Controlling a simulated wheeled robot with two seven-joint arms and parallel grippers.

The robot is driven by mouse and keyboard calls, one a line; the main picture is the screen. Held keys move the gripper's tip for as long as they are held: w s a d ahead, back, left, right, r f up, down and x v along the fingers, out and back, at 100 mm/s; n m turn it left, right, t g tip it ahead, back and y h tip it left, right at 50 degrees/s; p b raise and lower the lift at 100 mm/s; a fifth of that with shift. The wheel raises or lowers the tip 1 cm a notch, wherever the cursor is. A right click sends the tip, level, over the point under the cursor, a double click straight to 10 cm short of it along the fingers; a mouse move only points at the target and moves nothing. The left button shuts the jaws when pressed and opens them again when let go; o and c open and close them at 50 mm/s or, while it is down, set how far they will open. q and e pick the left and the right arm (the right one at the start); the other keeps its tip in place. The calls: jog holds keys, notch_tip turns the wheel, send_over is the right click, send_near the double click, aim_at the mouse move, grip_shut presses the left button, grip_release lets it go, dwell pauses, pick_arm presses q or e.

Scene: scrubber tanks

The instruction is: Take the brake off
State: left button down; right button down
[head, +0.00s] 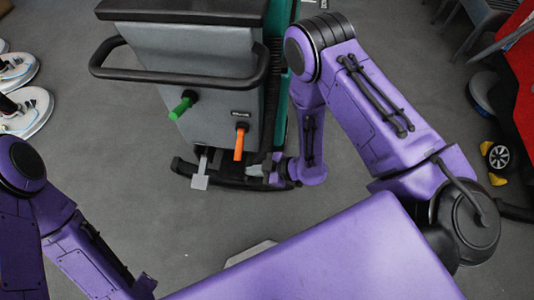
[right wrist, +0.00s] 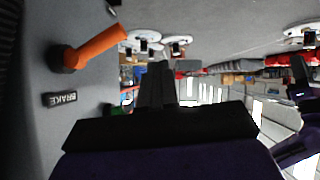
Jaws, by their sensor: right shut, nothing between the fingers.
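The orange brake lever (head: 239,143) hangs down from its pivot on the back of the grey scrubber (head: 185,60). A small dark label sits above the lever; in the right wrist view the label (right wrist: 60,99) reads BRAKE. The lever also shows in the right wrist view (right wrist: 98,45), left of the fingers and apart from them. My right gripper (head: 271,168) is low beside the scrubber's right rear corner, just right of the lever. Its fingers (right wrist: 160,72) are shut and empty. Only part of my left arm shows at lower left; its gripper is not in view.
A green-handled lever (head: 182,107) sticks out left of the orange one. A black loop handle (head: 180,76) juts out above both. A grey pedal (head: 200,173) and black bumper (head: 225,180) are below.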

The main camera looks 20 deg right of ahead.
jog(key=s+d+r, duration=0.2)
jog(key=s, duration=0.1)
jog(key=shift+s+d, duration=0.25)
jog(key=shift+d, duration=0.1)
jog(key=s+d+f+m+g+h, duration=0.2)
jog(key=s+d+m+h, duration=0.4)
jog(key=m, duration=0.3)
jog(key=s+d+f+m+g+h, duration=0.2)
jog(key=s+d+f+m+h, duration=0.2)
jog(key=s+d+m+h, duration=0.2)
jog(key=s+d+m, duration=0.2)
jog(key=d+m, duration=0.1)
jog(key=m, duration=0.1)
jog(key=shift+d+f, duration=0.3)
jog(key=shift+f, duration=0.05)
jog(key=shift+w, duration=0.1)
